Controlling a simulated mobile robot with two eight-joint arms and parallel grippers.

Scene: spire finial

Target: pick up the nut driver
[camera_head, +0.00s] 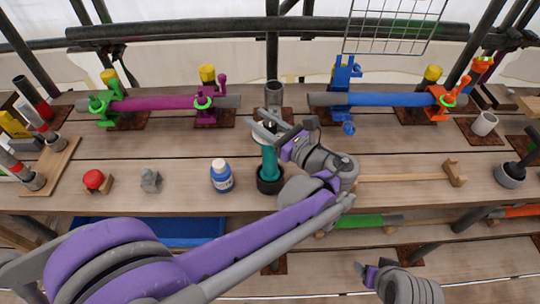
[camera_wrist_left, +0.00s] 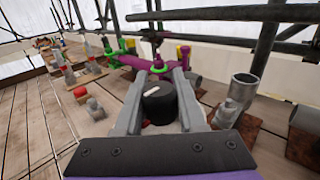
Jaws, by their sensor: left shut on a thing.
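The nut driver appears to be the upright tool with a teal shaft (camera_head: 269,160) in the head view. Its lower end is inside a black round holder (camera_head: 270,184) on the upper bench. My left gripper (camera_head: 264,126) is shut on its black top end, which shows between the fingers in the left wrist view as a black cylinder (camera_wrist_left: 158,103) with a white mark. Whether the lower end is clear of the holder's bottom is hidden. My right gripper (camera_head: 367,272) is low in the head view, away from the tool; its jaw state is unclear.
A blue-and-white bottle (camera_head: 221,176), a grey fitting (camera_head: 150,180) and a red-capped piece (camera_head: 95,181) stand left of the holder. A grey open tube (camera_head: 274,95) stands behind it. Clamped magenta (camera_head: 160,103) and blue (camera_head: 390,99) bars lie along the back.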

